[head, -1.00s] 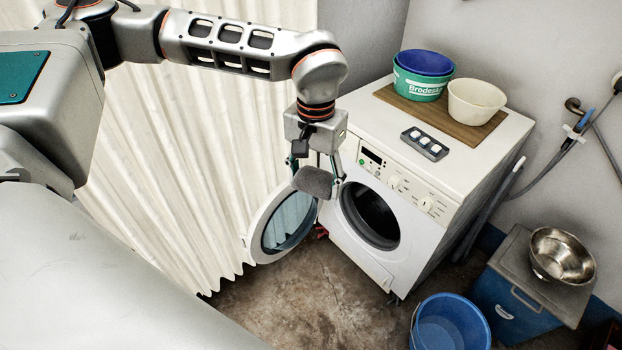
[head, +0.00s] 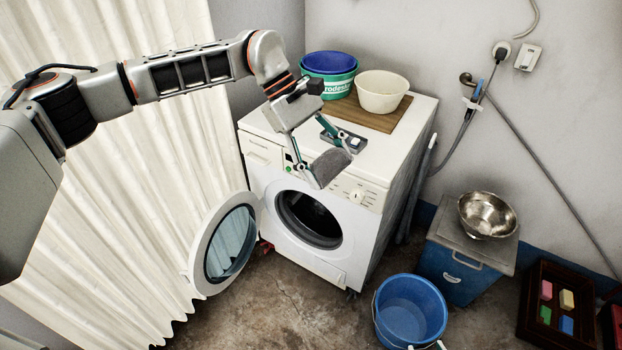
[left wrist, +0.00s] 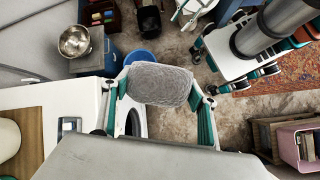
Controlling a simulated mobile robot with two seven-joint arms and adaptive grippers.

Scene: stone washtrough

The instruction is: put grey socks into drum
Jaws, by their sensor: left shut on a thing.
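My left gripper (head: 322,164) is shut on the grey socks (head: 330,167), a rounded grey bundle. It holds them in front of the washing machine's upper front panel, above the drum opening in the head view. The bundle also shows between the two fingers in the left wrist view (left wrist: 160,84). The drum (head: 309,219) is a dark round opening in the white machine's front. Its round door (head: 208,226) stands open to the left. The inside of the drum is too dark to make out.
A blue bucket (head: 410,310) is on the floor at the front right. A steel bowl (head: 487,215) sits on a blue box. A pale curtain (head: 110,170) hangs at left.

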